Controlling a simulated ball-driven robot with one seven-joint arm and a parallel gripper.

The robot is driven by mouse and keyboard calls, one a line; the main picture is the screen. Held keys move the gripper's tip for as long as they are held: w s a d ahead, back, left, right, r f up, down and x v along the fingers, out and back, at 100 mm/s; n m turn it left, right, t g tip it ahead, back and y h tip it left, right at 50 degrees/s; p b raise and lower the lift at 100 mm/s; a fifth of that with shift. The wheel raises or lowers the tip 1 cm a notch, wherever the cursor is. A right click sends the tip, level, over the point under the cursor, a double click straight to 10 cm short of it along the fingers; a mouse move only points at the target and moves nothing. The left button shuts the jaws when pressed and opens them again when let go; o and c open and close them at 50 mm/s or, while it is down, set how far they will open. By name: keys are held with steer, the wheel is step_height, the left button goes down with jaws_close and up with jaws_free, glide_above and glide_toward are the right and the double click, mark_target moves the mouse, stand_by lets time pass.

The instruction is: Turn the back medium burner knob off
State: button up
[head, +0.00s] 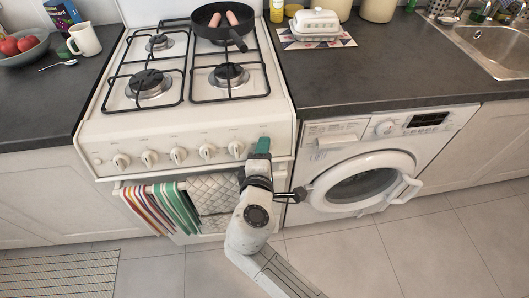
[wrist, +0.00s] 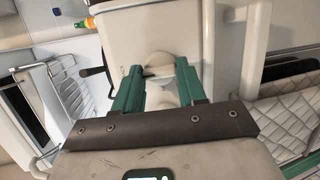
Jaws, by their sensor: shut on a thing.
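The white stove (head: 95,135) has a row of knobs on its front panel; several show left of my gripper, the nearest being a white knob (head: 237,149). My gripper (head: 262,146) is at the right end of this row, its green fingers against the panel, hiding what is behind them. In the wrist view my gripper (wrist: 158,68) has its two green fingers on either side of a pale rounded knob (wrist: 160,61), shut on it. Its marking and turn angle cannot be read. Which burner it serves cannot be told.
A black pan (head: 214,35) with two sausages sits on the back right burner. Striped and quilted towels (head: 212,195) hang on the oven handle below the knobs. The washer (head: 360,185) stands close on the right. Grey floor (head: 340,255) in front is clear.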

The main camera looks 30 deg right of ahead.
steer(key=shift+m, duration=0.4)
steer(key=o, duration=1.1)
steer(key=shift+c, duration=0.2)
steer(key=v, duration=1)
steer(key=shift+s+a, duration=0.25)
steer(key=shift+s, duration=0.05)
steer(key=shift+r, duration=0.1)
